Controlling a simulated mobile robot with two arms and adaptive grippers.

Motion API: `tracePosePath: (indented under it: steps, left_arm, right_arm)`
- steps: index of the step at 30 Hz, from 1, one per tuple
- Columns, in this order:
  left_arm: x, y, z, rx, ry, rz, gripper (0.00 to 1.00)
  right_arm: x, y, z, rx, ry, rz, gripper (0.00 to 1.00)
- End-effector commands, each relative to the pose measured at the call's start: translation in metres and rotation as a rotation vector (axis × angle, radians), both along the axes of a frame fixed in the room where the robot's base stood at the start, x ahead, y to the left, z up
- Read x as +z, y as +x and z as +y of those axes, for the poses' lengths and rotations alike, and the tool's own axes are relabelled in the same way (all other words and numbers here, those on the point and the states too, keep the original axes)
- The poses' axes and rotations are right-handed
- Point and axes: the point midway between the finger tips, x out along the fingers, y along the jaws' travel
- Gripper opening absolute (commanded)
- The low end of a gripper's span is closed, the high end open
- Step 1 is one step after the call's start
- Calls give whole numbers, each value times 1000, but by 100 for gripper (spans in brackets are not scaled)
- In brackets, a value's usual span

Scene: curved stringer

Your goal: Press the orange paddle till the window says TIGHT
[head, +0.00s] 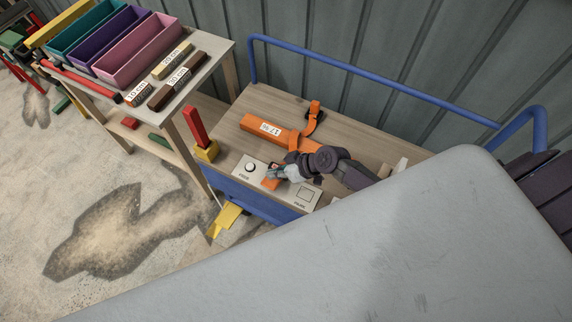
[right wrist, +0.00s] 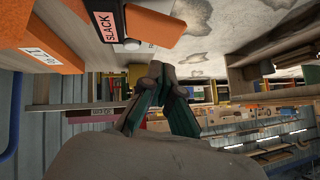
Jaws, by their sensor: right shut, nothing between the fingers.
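The orange paddle (head: 270,184) is on a pale panel (head: 244,162) at the front of the wooden cart top in the head view. My right gripper (head: 274,172) is shut and empty, with its fingertips over or beside the paddle; I cannot tell whether they touch. In the right wrist view the shut fingers (right wrist: 167,75) point away from the camera. My left gripper is not in view.
A labelled orange bar (head: 262,127) and an orange strap (head: 314,118) lie behind the panel. A white knob (head: 250,167) is at its left. A red post in a yellow block (head: 207,151) stands farther left. A blue rail (head: 375,75) edges the cart's back.

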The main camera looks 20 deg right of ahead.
Motion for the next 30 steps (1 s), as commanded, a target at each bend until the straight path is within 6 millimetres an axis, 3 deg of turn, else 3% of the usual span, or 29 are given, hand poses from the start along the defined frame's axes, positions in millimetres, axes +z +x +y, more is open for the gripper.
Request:
tracePosePath:
  steps: [1, 6, 20, 30]
  left_arm:
    - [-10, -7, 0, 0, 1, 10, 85]
    - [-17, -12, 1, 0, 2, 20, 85]
    - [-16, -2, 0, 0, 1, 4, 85]
    - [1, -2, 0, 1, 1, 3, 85]
  right_arm:
    - [-14, -3, 1, -2, -1, 5, 0]
    - [-27, -6, 4, -2, -2, 3, 0]
    - [-29, -7, 5, -1, -7, 0, 0]
    - [-38, -15, 14, -1, -210, -156, 0]
